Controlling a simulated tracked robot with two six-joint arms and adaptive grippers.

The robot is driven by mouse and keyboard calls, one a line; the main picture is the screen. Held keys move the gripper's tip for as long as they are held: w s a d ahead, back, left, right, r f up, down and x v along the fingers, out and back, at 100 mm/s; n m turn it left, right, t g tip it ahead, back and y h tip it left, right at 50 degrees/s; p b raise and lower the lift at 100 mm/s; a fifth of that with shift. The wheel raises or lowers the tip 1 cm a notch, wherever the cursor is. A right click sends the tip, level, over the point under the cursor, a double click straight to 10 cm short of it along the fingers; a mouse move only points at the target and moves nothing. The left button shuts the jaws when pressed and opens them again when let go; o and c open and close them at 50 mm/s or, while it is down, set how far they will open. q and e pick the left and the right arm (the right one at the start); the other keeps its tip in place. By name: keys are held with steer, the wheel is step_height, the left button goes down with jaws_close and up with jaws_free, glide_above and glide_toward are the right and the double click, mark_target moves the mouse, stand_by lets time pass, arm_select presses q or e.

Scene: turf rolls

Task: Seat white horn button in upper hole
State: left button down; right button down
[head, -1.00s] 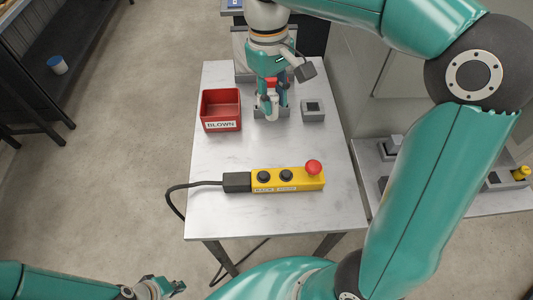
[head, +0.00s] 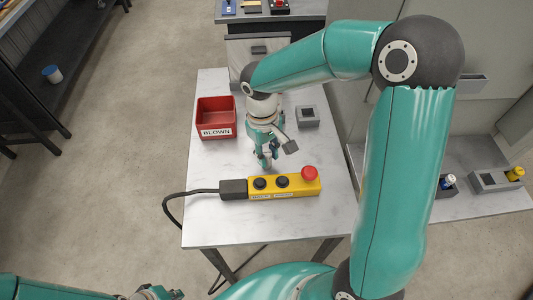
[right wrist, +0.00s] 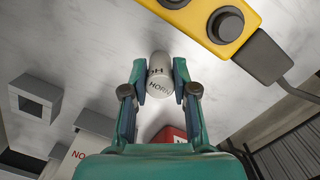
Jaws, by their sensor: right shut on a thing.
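My right gripper (head: 268,160) is shut on the white horn button (right wrist: 160,80), a small white cylinder lettered HORN, which shows between the fingers in the right wrist view. In the head view the button cannot be made out clearly. The gripper is just behind the yellow control box (head: 304,186), apart from it. The box has two round black fittings (head: 260,183) (head: 282,181) and a red mushroom button (head: 309,173). I cannot tell which black fitting is the upper hole. My left gripper (head: 172,294) is at the bottom edge, partly cut off, away from the table.
A red bin (head: 216,132) labelled BLOWN stands at the table's back left. A grey square holder (head: 307,117) is at the back right. A black cable (head: 190,191) leaves the box leftward. The table's front strip is clear. More holders (head: 490,181) stand on the right-hand bench.

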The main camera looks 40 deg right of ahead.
steer(key=shift+f, duration=0.15)
steer(key=shift+f, duration=0.1)
steer(key=c, duration=0.9)
jaws_free()
